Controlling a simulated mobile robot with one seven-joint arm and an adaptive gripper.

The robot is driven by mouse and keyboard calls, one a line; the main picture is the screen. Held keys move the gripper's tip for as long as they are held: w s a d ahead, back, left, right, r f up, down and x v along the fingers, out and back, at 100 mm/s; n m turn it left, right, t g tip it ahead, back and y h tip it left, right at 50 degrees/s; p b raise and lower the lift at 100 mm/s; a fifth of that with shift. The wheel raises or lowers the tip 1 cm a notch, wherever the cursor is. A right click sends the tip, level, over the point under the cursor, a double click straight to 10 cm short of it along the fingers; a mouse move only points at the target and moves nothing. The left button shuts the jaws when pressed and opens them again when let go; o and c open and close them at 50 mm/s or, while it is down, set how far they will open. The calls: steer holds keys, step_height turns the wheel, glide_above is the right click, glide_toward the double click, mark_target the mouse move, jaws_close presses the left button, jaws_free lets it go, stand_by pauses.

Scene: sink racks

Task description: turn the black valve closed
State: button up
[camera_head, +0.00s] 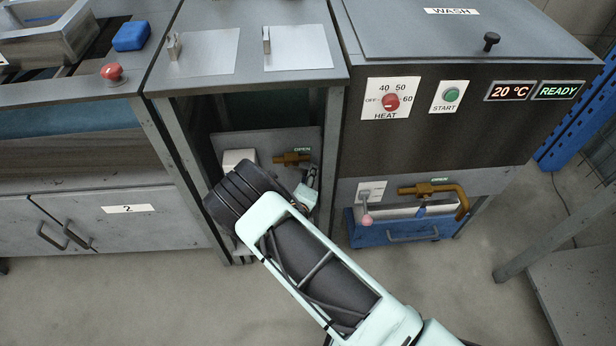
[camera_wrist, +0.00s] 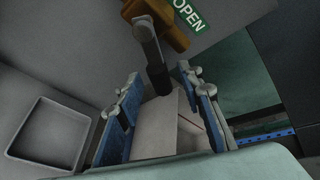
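The black valve handle (camera_wrist: 150,55) hangs down from a brass valve body (camera_wrist: 165,18) at the top of the wrist view. A green OPEN label (camera_wrist: 190,14) is beside it. In the head view the brass valve (camera_head: 291,158) sits on the back panel of the middle bay, with its own OPEN label (camera_head: 303,149); my arm partly hides the area below it. My gripper (camera_wrist: 158,88) is open, with blue-padded fingers. The handle's lower end appears between the fingertips, with gaps on both sides; contact cannot be told. The gripper (camera_head: 306,190) also shows in the head view.
A white box (camera_head: 239,159) is left of the valve, and the bay's side posts flank my arm. A square recess (camera_wrist: 48,133) is at left in the wrist view.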

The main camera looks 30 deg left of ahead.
steer(key=v, duration=1.2)
steer(key=shift+w, duration=0.1)
